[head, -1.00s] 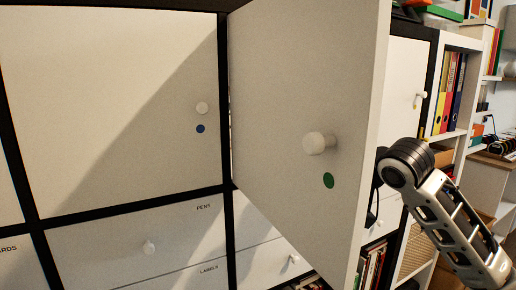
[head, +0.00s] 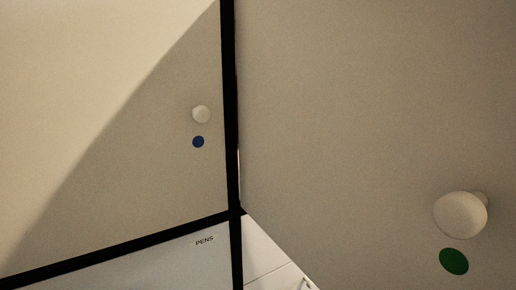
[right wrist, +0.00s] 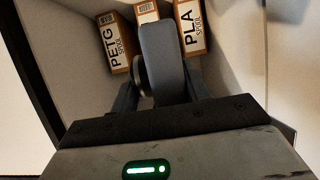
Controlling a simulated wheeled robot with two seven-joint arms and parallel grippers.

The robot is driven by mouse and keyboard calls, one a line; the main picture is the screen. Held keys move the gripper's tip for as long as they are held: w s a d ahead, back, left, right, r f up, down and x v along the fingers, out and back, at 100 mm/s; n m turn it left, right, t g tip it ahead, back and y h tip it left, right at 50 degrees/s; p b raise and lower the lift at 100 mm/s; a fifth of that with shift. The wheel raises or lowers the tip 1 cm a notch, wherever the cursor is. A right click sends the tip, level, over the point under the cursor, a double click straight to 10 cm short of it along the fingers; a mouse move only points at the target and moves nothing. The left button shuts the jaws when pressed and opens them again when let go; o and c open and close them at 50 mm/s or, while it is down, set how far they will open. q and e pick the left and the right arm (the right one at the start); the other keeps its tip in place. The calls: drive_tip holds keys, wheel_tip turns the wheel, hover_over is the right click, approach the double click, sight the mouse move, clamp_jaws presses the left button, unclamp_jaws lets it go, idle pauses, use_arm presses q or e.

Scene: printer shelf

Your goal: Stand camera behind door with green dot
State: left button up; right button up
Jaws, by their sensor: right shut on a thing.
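The door with the green dot (head: 350,120) stands swung open and fills the right half of the head view. Its white knob (head: 460,214) is just above the green dot (head: 454,261). In the right wrist view my right gripper (right wrist: 162,95) is shut on the camera (right wrist: 163,58), a dark grey rounded body with a round part on its left side. It is inside a light-walled compartment, in front of several spool boxes; whether its base touches the floor is unclear. The head view shows neither the camera nor my grippers.
A PETG box (right wrist: 116,45) and a PLA box (right wrist: 191,28) stand at the back of the compartment, with another box (right wrist: 148,12) between them. A closed door with a blue dot (head: 130,140) is on the left, above a drawer labelled PENS (head: 150,262).

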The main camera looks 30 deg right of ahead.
drive_tip(key=a, duration=0.4)
drive_tip(key=w+d+f, duration=0.2)
drive_tip(key=w, duration=0.1)
drive_tip(key=w+d+f, duration=0.2)
drive_tip(key=w+f, duration=0.1)
drive_tip(key=w, duration=0.1)
drive_tip(key=w+d+f, duration=0.2)
drive_tip(key=w+f, duration=0.1)
drive_tip(key=shift+w+f+b, duration=0.2)
drive_tip(key=shift+b, duration=0.2)
drive_tip(key=shift+w+d+f, duration=0.15)
drive_tip(key=shift+f, duration=0.15)
wheel_tip(320, 180, down, 3)
drive_tip(key=shift+w+d+f, duration=0.15)
drive_tip(key=shift+f, duration=0.05)
use_arm(q)
drive_tip(key=shift+w+d+f, duration=0.1)
drive_tip(key=shift+d, duration=0.1)
use_arm(e)
drive_tip(key=shift+f+b, duration=0.15)
drive_tip(key=shift+b, duration=0.15)
use_arm(q)
drive_tip(key=shift+f, duration=0.1)
use_arm(e)
drive_tip(key=o, duration=1.3)
drive_tip(key=shift+c, duration=0.2)
